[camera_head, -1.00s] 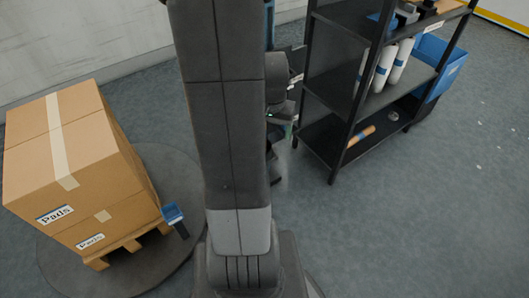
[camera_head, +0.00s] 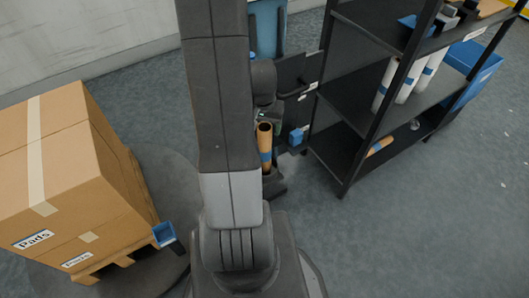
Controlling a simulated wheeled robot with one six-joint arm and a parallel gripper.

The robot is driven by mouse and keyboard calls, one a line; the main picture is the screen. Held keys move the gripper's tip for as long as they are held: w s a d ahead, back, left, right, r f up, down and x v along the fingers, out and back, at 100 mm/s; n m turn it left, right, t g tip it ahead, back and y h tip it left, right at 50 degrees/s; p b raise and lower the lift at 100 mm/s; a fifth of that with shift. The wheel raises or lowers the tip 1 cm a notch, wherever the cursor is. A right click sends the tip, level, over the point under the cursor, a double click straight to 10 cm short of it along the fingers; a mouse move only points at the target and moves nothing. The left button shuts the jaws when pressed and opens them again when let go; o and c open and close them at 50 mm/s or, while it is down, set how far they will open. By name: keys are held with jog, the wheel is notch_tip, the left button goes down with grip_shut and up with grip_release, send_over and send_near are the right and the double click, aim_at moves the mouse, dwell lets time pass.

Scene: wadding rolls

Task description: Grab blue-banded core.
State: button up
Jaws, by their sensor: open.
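A brown cardboard core (camera_head: 265,143) with a blue band stands upright, open end up, just right of my arm. A second brown core (camera_head: 381,145) with a bluish band lies on the bottom shelf of the black rack, partly behind a post. My arm runs down the middle of the view. A dark wrist part of it shows just above the upright core. My gripper's fingers cannot be made out and seem hidden behind the arm.
The black rack (camera_head: 345,100) stands at right, with white blue-banded rolls (camera_head: 408,80) on its middle shelf. A blue bin (camera_head: 470,68) is at its far end. Large cartons (camera_head: 95,165) on a pallet stand at left. The floor at lower right is clear.

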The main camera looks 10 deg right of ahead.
send_over(265, 152)
jog(key=w, duration=0.3)
jog(key=shift+s+d+f+b, duration=0.1)
jog(key=shift+d+f+b, duration=0.05)
jog(key=shift+f, duration=1)
jog(key=shift+s+d+f+b, duration=0.1)
jog(key=shift+f+b, duration=0.05)
jog(key=shift+f, duration=0.95)
jog(key=shift+c, duration=0.4)
jog(key=c, duration=1.3)
jog(key=shift+r, duration=0.1)
